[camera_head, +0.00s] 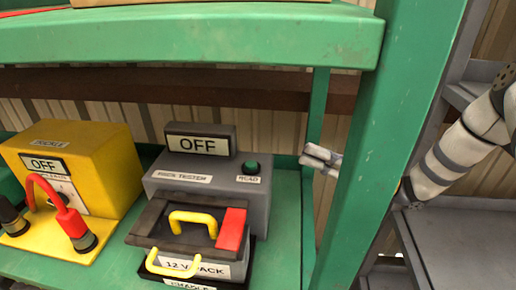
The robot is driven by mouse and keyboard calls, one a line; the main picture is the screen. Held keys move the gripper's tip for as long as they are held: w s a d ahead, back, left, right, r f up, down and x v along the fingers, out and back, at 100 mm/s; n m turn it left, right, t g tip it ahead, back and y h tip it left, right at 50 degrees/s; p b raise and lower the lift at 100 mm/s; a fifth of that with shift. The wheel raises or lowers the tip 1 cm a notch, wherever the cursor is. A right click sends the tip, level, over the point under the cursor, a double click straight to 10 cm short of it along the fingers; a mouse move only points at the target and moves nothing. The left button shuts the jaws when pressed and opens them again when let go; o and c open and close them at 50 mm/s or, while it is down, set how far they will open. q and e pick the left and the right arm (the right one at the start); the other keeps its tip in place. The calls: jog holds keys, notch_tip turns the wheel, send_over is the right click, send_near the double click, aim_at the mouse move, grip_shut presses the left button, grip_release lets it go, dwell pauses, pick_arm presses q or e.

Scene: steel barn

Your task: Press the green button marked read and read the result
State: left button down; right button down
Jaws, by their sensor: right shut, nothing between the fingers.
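A grey tester box (188,188) stands on the green shelf, with a display (198,145) on top that reads OFF. Its green button (251,167) sits at the right of its top face, above a label that says READ. A dark 12 V pack (170,240) with yellow handles and a red block stands in front of the tester. My right gripper (306,157) is shut and empty, to the right of the button and apart from it. The green post hides part of my right arm. My left gripper is not in view.
A yellow box (85,170) with an OFF display and a red cable (55,200) stands at the left. A green upright post (390,130) stands between the tester and my right arm. A green upper shelf (180,35) hangs above. Grey shelving (455,235) is at the right.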

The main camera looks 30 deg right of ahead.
notch_tip(320, 180, up, 3)
send_over(265, 169)
jog(key=shift+s+d, duration=0.35)
jog(key=shift+s, duration=0.05)
jog(key=f, duration=0.2)
jog(key=f+b, duration=0.1)
jog(key=shift+w+a, duration=0.35)
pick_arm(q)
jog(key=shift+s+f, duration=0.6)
pick_arm(e)
jog(key=shift+f, duration=0.35)
jog(key=shift+f, duration=0.1)
